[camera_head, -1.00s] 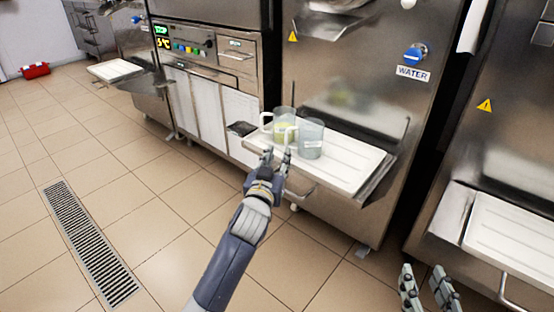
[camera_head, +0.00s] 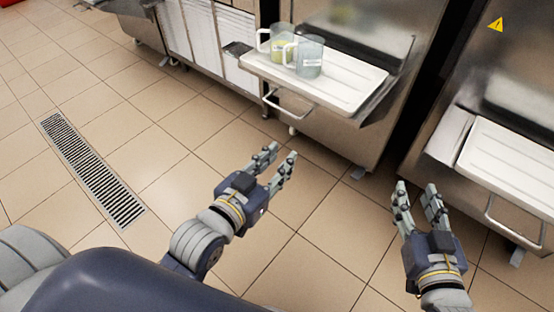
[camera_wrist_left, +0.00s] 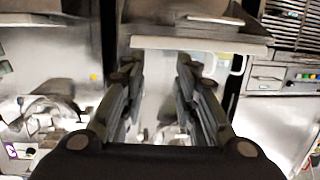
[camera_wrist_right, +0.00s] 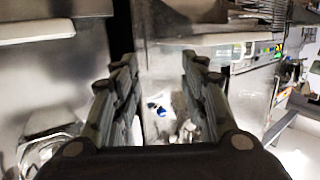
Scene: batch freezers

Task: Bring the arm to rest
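My left gripper (camera_head: 273,165) is in the middle of the head view, in front of and below the white tray. Its fingers are apart with nothing between them, as the left wrist view (camera_wrist_left: 158,85) also shows. My right gripper (camera_head: 416,192) is at the lower right of the head view. Its fingers are also apart and empty, as the right wrist view (camera_wrist_right: 160,80) shows too. Neither gripper touches anything. Part of my left arm fills the lower left of the head view.
A white tray (camera_head: 345,91) on the freezer front holds two clear jugs, one with yellowish contents (camera_head: 277,46) and one greyish (camera_head: 309,60). Another tray (camera_head: 515,165) juts out at the right. A floor drain (camera_head: 90,170) lies at left. The tiled floor is clear.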

